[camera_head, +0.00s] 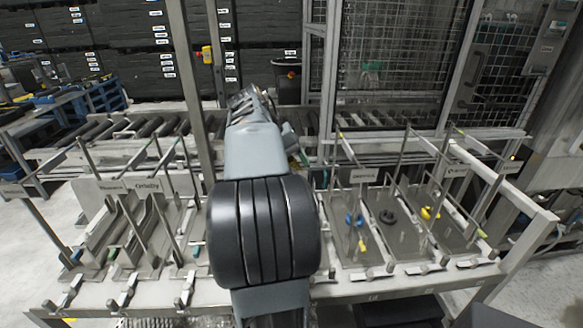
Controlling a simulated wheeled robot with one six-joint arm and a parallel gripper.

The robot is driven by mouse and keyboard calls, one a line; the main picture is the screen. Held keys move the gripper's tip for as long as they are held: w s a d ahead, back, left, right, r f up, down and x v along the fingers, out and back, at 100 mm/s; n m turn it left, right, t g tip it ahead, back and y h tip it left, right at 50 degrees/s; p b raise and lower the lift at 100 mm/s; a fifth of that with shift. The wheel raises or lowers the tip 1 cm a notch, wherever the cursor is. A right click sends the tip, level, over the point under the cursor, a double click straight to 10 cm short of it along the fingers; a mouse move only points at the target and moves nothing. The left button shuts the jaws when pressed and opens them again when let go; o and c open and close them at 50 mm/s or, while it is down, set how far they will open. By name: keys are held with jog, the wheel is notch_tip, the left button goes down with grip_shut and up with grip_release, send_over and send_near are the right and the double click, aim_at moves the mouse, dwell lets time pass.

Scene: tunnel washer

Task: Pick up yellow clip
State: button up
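A yellow piece with a dark part (430,213) lies in the right compartment of the steel rack. A smaller yellow piece (361,245) lies in the compartment to its left, below a blue piece (354,220). A small yellow-green piece (482,233) is near the rack's right end. They are too small to tell for certain which is the yellow clip. My arm rises through the middle of the view, left of these pieces and apart from them. I cannot make out my gripper's fingers; the arm hides that area.
The steel rack (400,290) spans the front, with several upright rods and dividers. A black ring-shaped piece (387,216) lies between the blue and yellow pieces. A roller conveyor (110,130) and a mesh guard (405,65) stand behind.

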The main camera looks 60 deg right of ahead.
jog(key=c, duration=1.1)
jog(key=shift+o, duration=0.2)
jog(key=shift+r, duration=0.1)
